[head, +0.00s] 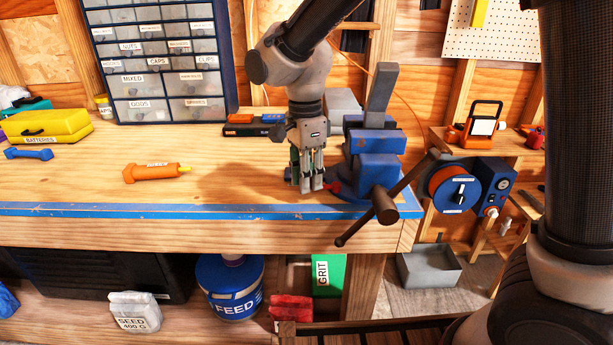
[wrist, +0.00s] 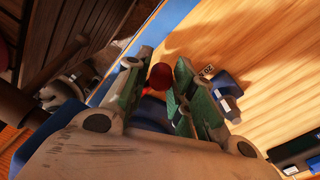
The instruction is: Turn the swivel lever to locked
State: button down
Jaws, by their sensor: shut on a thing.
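The blue bench vise (head: 376,142) stands at the bench's front right corner. Its swivel lever (head: 333,187) shows as a small red end low on the vise's left side, largely hidden by my fingers. My gripper (head: 311,184) points down just left of the vise, close to the bench top. In the wrist view, the lever's round red knob (wrist: 160,77) sits between the fingers of my gripper (wrist: 161,64), which are shut on it. The lever's shaft and its lock marking cannot be made out.
The vise's long dark handle (head: 388,207) sticks out past the bench's blue front edge (head: 180,211), right of my gripper. An orange tool (head: 155,173) lies on the bench to the left. Between it and my gripper the bench top is clear. A drawer cabinet (head: 160,60) stands behind.

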jog(key=c, duration=1.3)
grip_release()
jog(key=shift+w, duration=0.3)
jog(key=shift+o, duration=0.2)
notch_tip(320, 180, up, 12)
jog(key=shift+w, duration=0.15)
